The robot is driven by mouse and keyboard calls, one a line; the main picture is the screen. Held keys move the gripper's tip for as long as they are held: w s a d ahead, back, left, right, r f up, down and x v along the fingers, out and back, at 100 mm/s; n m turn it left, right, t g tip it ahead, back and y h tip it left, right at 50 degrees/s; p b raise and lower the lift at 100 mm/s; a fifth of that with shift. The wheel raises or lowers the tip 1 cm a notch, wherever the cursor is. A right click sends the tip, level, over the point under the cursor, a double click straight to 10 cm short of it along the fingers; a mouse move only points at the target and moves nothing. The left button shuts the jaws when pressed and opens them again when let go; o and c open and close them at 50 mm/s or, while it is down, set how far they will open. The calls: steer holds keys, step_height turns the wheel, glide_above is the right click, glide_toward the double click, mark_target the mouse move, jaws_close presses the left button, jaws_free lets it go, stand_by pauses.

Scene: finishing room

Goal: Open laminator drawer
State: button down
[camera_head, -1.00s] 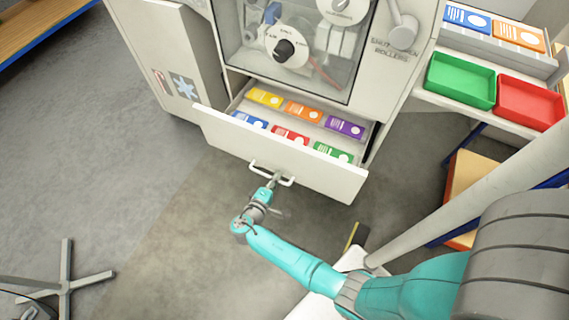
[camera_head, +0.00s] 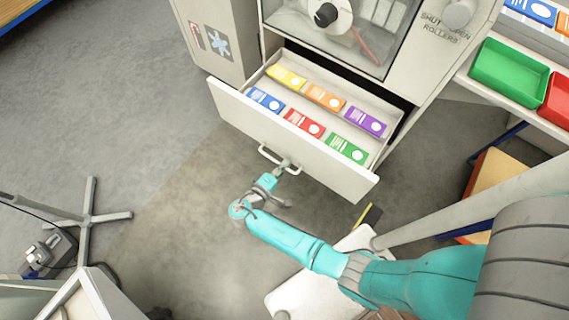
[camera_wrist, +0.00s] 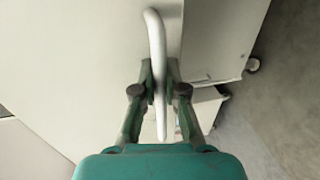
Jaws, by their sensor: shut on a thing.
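The laminator drawer (camera_head: 240,115) stands pulled out from the white laminator (camera_head: 420,75). Inside lie several colored packs in two rows, yellow, orange and purple behind, blue, red and green in front. The drawer's white bar handle (camera_head: 280,160) is on its front panel. My gripper (camera_head: 277,174) is at the handle. In the wrist view the handle (camera_wrist: 156,45) runs between the two fingers of my gripper (camera_wrist: 160,85), which are shut on it. Part of the handle is hidden by the fingers.
A shelf at the right holds a green tray (camera_head: 508,76) and a red tray (camera_head: 558,100). A grey stand with spread legs (camera_head: 88,218) is at the left. Bare floor (camera_head: 170,190) lies in front of and left of the drawer.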

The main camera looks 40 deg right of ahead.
steer(key=c, duration=1.2)
jaws_free()
steer(key=v, duration=1.2)
steer(key=shift+f, duration=0.1)
steer(key=s+d+f+n+y, duration=0.2)
steer(key=s+d+f+y, duration=0.6)
steer(key=s+d+f, duration=0.25)
steer(key=s+r+t+y, duration=0.1)
steer(key=s+r+y, duration=0.15)
steer(key=s, duration=0.35)
steer(key=s+a+r+m+t+y, duration=0.1)
steer(key=s+r+m+t, duration=0.1)
steer(key=r, duration=0.9)
steer(key=s+a+r+m+t+y, duration=0.1)
steer(key=s+r+m+t, duration=0.1)
steer(key=r, duration=0.9)
steer(key=s+a+r+m+t+y, duration=0.2)
steer(key=s+r+t, duration=0.2)
steer(key=r, duration=0.8)
steer(key=shift+s+t, duration=0.3)
steer(key=shift+s, duration=0.45)
